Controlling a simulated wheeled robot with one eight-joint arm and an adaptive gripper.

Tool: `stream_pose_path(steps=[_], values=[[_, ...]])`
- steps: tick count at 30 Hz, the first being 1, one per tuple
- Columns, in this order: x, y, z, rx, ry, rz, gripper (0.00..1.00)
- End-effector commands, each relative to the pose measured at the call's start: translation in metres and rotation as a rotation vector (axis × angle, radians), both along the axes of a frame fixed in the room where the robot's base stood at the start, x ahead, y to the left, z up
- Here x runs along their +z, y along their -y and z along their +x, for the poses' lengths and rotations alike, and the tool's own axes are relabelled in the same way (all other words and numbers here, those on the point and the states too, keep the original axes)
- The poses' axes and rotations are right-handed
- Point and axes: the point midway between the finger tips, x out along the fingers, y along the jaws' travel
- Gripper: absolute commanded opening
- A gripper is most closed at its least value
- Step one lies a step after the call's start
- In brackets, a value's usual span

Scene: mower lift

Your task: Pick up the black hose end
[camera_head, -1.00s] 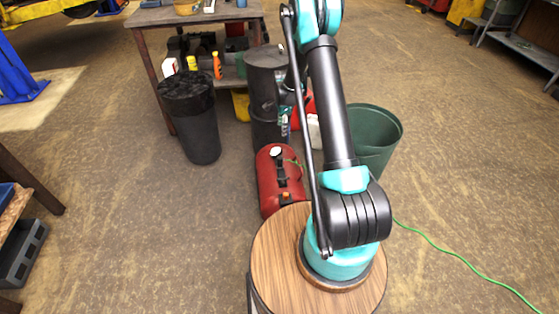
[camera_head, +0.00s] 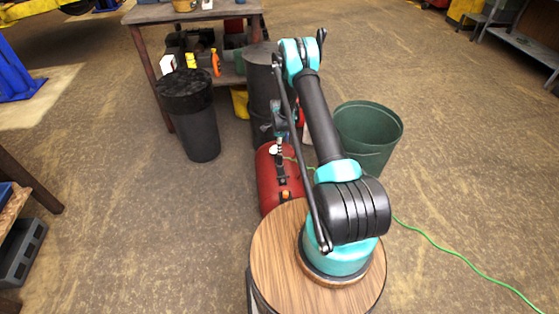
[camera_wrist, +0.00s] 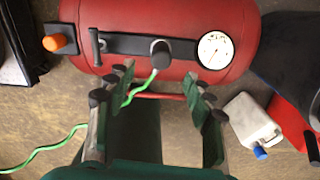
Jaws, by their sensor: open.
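The black hose end (camera_wrist: 160,50) shows in the wrist view as a short dark cylinder at the front of a red air tank (camera_wrist: 120,18). A thin green hose (camera_wrist: 143,87) runs from it, passing between my fingers and off to the left. My gripper (camera_wrist: 157,82) is open, with its two dark, green-padded fingers on either side of and short of the hose end. Nothing is between the pads but the hose's view line. In the head view my gripper (camera_head: 279,146) is over the red tank (camera_head: 268,186); the hose end is too small to make out there.
The tank carries a white gauge (camera_wrist: 215,50), a black handle (camera_wrist: 97,46) and an orange knob (camera_wrist: 54,43). A white jug (camera_wrist: 250,122) stands at right. A black bin (camera_head: 200,130), dark barrel (camera_head: 262,90) and green bin (camera_head: 370,135) surround the tank.

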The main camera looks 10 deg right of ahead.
Motion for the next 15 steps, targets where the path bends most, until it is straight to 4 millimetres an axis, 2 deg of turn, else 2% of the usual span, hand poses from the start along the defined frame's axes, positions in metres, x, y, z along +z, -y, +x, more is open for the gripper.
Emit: stream_pose_path(steps=[3,11,15], values=[[-0.016,0.0,0.0,0.0,0.0,0.0,0.53],[-0.032,0.0,0.0,0.0,0.0,0.0,0.53],[-0.05,0.001,0.002,0.0,0.0,0.0,0.53]])
